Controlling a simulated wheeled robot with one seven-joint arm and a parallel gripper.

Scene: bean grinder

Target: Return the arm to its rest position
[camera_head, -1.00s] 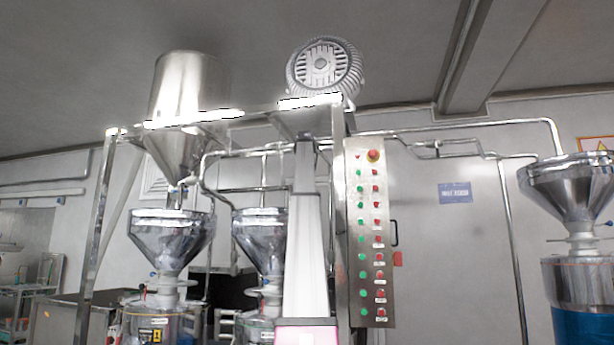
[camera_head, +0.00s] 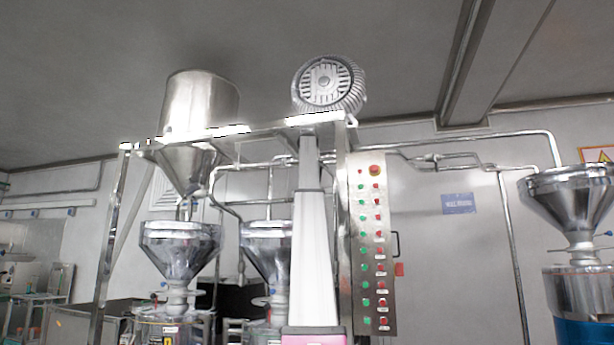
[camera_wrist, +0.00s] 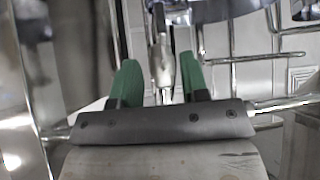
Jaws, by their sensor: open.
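My gripper (camera_wrist: 160,78) shows in the wrist view with two green fingers standing apart. A metal pipe or valve piece (camera_wrist: 160,50) shows between the fingers, beyond them; I cannot tell how far away it is. I see nothing held. In the head view the white column and pink-edged part at bottom centre look like my own body, and my gripper is not visible there.
A steel frame carries a large hopper (camera_head: 200,105) and a motor (camera_head: 328,85). Grinder funnels stand below (camera_head: 180,245) and at right (camera_head: 570,195). A control panel (camera_head: 372,250) with red and green buttons hangs right of centre. Pipes (camera_wrist: 250,58) surround the gripper.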

